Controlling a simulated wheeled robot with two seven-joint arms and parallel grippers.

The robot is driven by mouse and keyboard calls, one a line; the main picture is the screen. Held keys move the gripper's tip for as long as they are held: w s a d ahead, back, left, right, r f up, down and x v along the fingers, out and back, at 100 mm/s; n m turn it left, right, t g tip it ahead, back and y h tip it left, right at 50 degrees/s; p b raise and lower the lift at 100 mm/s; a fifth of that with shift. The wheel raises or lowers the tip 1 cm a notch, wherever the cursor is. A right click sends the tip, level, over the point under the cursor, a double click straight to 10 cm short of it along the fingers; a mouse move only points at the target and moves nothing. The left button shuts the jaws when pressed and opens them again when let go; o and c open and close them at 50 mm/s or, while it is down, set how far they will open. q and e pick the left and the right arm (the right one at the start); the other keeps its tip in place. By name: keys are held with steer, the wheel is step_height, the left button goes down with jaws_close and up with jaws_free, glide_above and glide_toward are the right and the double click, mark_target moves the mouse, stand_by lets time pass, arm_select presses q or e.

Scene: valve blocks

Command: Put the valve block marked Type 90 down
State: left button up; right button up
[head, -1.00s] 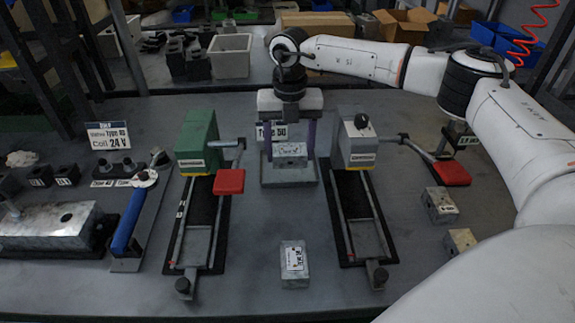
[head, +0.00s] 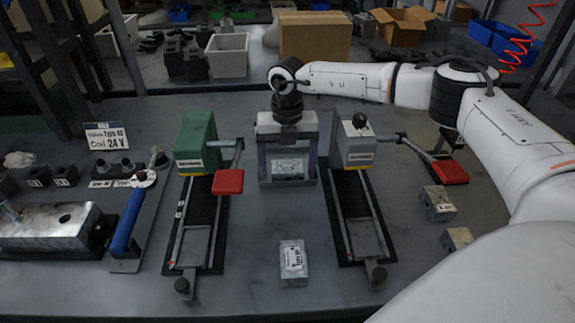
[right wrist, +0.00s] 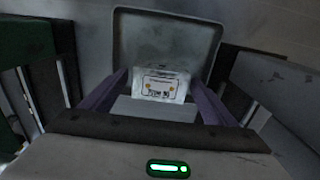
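The metal valve block (head: 288,168), with a white label, sits at the grey tray (head: 314,182) at mid-table. In the right wrist view the block's label (right wrist: 161,87) seems to read Type 90, and the tray (right wrist: 165,30) spreads behind it. My right gripper (head: 288,172) is low around the block, one purple finger on each side. Narrow gaps show between fingers and block, so it looks open. The block's underside and its contact with the tray are hidden. My left gripper is not in view.
A green fixture (head: 197,140) and a grey fixture (head: 355,145), each with a red-padded lever, flank the tray closely. Another labelled block (head: 293,262) lies in front. Two blocks (head: 438,203) (head: 458,238) lie at right. A sign (head: 106,136) stands at left.

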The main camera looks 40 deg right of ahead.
mark_target(287, 166)
step_height(287, 166, up, 12)
steer(key=shift+b, duration=0.35)
steer(key=shift+a+r, duration=0.1)
steer(key=shift+r, duration=0.05)
stand_by(0.6)
